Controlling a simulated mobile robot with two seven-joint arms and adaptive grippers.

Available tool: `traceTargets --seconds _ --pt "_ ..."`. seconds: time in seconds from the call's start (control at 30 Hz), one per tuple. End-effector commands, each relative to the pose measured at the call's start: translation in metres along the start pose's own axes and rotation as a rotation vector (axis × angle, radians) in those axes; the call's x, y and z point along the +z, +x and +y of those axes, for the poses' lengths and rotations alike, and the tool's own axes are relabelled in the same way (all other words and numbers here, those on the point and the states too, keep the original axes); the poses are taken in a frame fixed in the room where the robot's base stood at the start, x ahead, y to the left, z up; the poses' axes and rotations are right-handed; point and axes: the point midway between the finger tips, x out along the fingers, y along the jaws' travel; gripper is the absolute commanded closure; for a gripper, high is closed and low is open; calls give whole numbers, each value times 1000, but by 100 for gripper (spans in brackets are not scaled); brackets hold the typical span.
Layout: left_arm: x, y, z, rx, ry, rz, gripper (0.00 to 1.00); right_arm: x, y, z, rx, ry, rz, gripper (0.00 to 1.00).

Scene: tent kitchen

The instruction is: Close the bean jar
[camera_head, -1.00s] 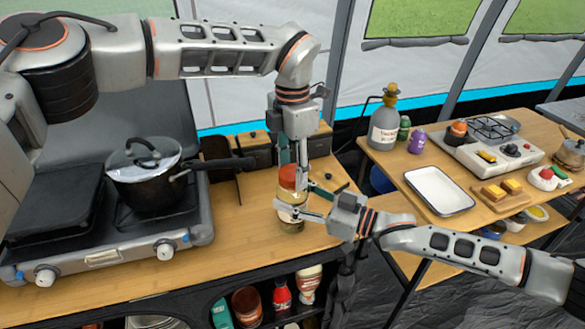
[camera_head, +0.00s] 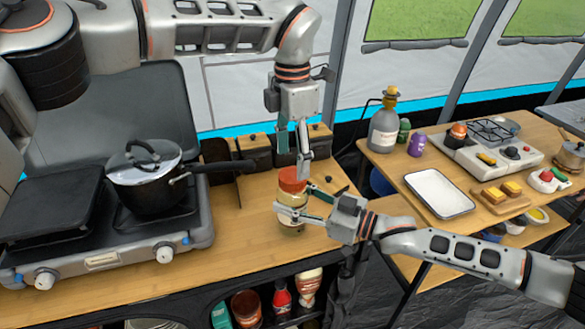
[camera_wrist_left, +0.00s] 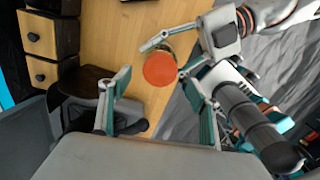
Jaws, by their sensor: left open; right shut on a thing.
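The bean jar (camera_head: 291,215) stands upright at the right end of the wooden counter. Its orange-red lid (camera_head: 292,180) sits on top; I cannot tell how tightly it is seated. My right gripper (camera_head: 297,203) is shut on the jar body from the right. My left gripper (camera_head: 292,157) is open and points down just above the lid, holding nothing. In the left wrist view the round lid (camera_wrist_left: 160,70) shows from above, between and beyond the open left fingers, with a little of the jar visible behind it.
A lidded black pot (camera_head: 150,180) stands on the stove (camera_head: 110,258) at left, its handle reaching toward the jar. Small wooden drawers (camera_head: 255,155) stand behind. A second table at right holds a white tray (camera_head: 440,192), a bottle (camera_head: 384,128) and food.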

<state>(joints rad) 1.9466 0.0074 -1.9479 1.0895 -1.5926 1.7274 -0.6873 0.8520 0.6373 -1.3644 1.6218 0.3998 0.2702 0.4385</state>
Motion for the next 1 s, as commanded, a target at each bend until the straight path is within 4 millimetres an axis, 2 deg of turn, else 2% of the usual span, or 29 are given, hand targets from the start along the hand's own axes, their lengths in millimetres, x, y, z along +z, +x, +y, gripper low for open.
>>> traceTargets --seconds 0.1,0.33,0.5,0.8,0.83,0.9,1.0 --pt "1 -27 0 2 -1 -2 38 0 0 0 0 0 0 100" --pt "0 -62 0 2 0 0 38 0 0 0 0 0 0 100" --pt "0 -74 0 0 1 0 38 0 0 0 0 0 0 100" --pt "0 -75 0 -1 1 1 38 0 0 0 0 0 0 100" --pt "0 -75 0 -1 1 1 38 0 0 0 0 0 0 44" --pt "0 -75 0 -1 1 1 38 0 0 0 0 0 0 32" --pt "0 -75 0 -1 1 1 38 0 0 0 0 0 0 32"
